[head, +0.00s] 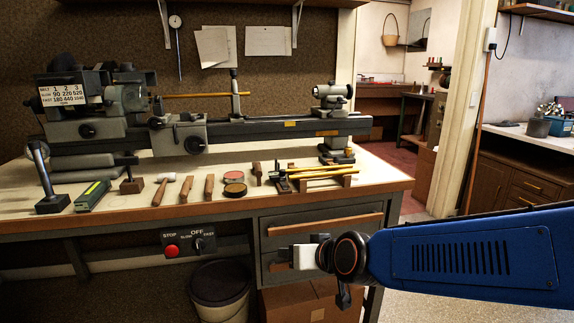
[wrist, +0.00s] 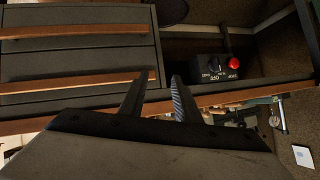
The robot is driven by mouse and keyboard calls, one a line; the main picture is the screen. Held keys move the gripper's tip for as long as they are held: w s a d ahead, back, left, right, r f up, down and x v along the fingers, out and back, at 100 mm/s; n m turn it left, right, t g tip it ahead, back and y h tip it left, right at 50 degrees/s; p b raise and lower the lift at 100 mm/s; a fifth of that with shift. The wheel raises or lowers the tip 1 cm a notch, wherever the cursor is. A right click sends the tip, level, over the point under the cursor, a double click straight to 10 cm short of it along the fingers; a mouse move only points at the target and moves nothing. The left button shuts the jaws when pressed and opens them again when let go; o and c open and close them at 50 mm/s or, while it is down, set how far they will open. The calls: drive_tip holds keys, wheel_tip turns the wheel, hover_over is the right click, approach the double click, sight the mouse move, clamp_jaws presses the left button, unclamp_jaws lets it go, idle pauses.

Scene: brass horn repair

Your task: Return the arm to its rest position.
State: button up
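My blue arm (head: 470,255) reaches in from the right edge of the head view, in front of the workbench. Its gripper (head: 277,257) points left, below the bench top and in front of the drawers. In the wrist view, the two dark fingers of my gripper (wrist: 160,76) stand apart with nothing visible between them. The gripper is open and empty. The wrist picture is turned over, with the drawers (wrist: 75,65) at upper left and the control box (wrist: 215,66) at upper right.
A lathe (head: 265,127) stands on the bench (head: 225,212), with hand tools along its front. A red stop button (head: 172,250) is under the bench edge. A bin (head: 221,285) and a cardboard box (head: 315,300) stand below. Open floor (head: 425,300) lies at lower right.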

drive_tip(key=s+d+f+m+g+h, duration=0.1)
drive_tip(key=s+d+g+h, duration=0.1)
drive_tip(key=s+d, duration=0.8)
drive_tip(key=s+d+f+m+g+h, duration=0.1)
drive_tip(key=s+d+g+h, duration=0.2)
drive_tip(key=s+d, duration=0.8)
drive_tip(key=d+h, duration=0.1)
drive_tip(key=d, duration=0.5)
drive_tip(key=shift+f+m, duration=0.4)
drive_tip(key=shift+d, duration=0.1)
